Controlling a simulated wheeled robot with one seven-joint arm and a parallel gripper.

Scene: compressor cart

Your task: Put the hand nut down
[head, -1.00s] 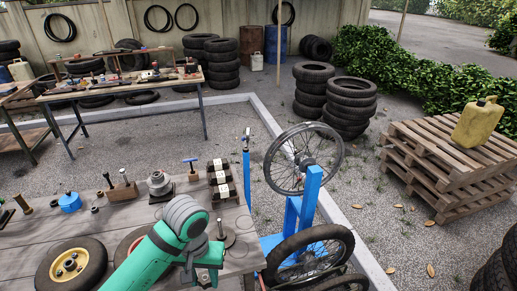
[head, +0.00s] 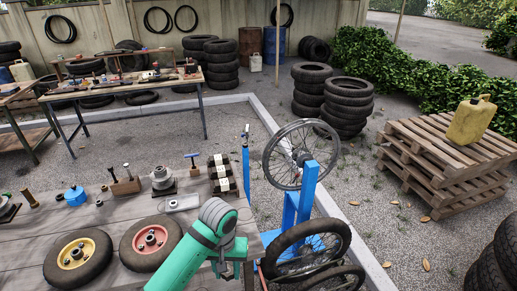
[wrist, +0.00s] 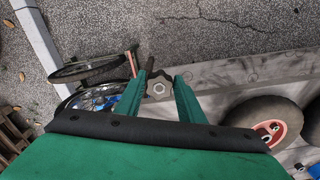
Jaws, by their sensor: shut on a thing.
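The hand nut (wrist: 159,88) is a grey, lobed knob with a hole in its middle. In the wrist view it sits between the fingertips of my gripper (wrist: 160,92), which is shut on it. A dark rod (wrist: 150,65) shows right beside the nut; I cannot tell whether they touch. In the head view my gripper (head: 231,266) is over the right end of the wooden workbench (head: 40,235), and the nut is hidden there. The height of the nut above the bench is unclear.
Two small wheels, one with a yellow hub (head: 78,258) and one with a red hub (head: 150,240), lie on the bench. A grey tray (head: 181,203) lies behind my arm. A blue wheel stand (head: 306,195) with spoked wheels is close to the right of the bench.

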